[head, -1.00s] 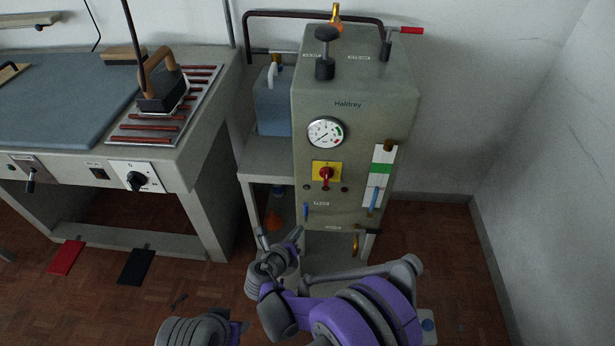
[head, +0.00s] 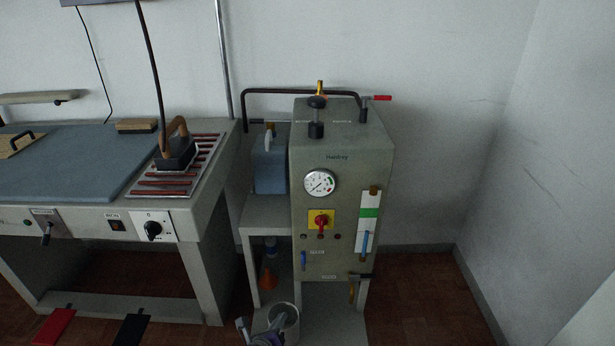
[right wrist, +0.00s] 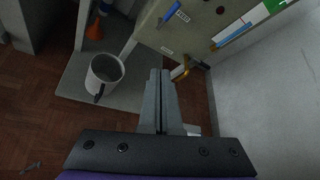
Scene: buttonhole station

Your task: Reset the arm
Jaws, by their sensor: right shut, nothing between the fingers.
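My right gripper (head: 243,325) shows at the bottom edge of the head view, beside a grey metal pail (head: 284,316) that stands low in front of the boiler cabinet (head: 340,222). In the right wrist view the two fingers (right wrist: 159,75) are pressed together with nothing between them. They point at the lower front of the cabinet, and the pail (right wrist: 104,72) is to their left, apart from them. Most of my right arm is below the head view. My left gripper is not in view.
The ironing table (head: 75,165) with an iron (head: 176,152) on its rest stands at left. A blue canister (head: 270,170) sits on the side shelf. Red (head: 54,326) and black (head: 131,330) pedals lie on the floor. The floor right of the cabinet is clear.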

